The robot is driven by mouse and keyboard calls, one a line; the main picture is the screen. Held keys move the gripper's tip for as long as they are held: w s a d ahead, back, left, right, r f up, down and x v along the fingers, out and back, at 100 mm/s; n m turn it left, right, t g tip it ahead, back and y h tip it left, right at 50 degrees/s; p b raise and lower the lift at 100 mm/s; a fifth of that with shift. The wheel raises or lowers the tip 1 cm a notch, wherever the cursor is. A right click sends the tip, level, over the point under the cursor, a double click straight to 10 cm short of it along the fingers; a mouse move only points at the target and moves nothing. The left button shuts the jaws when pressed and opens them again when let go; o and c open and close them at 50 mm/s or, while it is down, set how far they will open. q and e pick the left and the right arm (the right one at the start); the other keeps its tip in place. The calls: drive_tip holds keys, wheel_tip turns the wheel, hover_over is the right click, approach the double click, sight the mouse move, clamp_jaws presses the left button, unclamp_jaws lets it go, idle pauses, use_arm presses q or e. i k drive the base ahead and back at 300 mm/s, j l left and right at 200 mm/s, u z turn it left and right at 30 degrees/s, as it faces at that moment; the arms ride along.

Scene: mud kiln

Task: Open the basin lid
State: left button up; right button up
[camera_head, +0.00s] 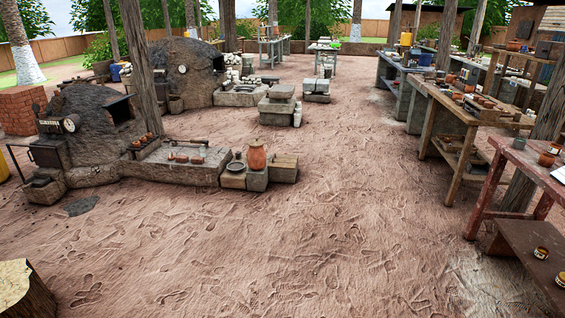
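Neither of my grippers is in view. I cannot tell for sure which thing is the basin.
Two mud kilns (85,120), (185,70) stand at left, with a low stone platform (185,172) and a clay jug (257,157) nearby. Wooden tables (445,95) line the right. A tree stump (25,295) is at lower left. Open footprinted ground (330,190) fills the middle.

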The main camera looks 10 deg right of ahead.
sight(284, 161)
drive_tip(key=i+z, duration=0.1)
drive_tip(key=i, duration=4.9)
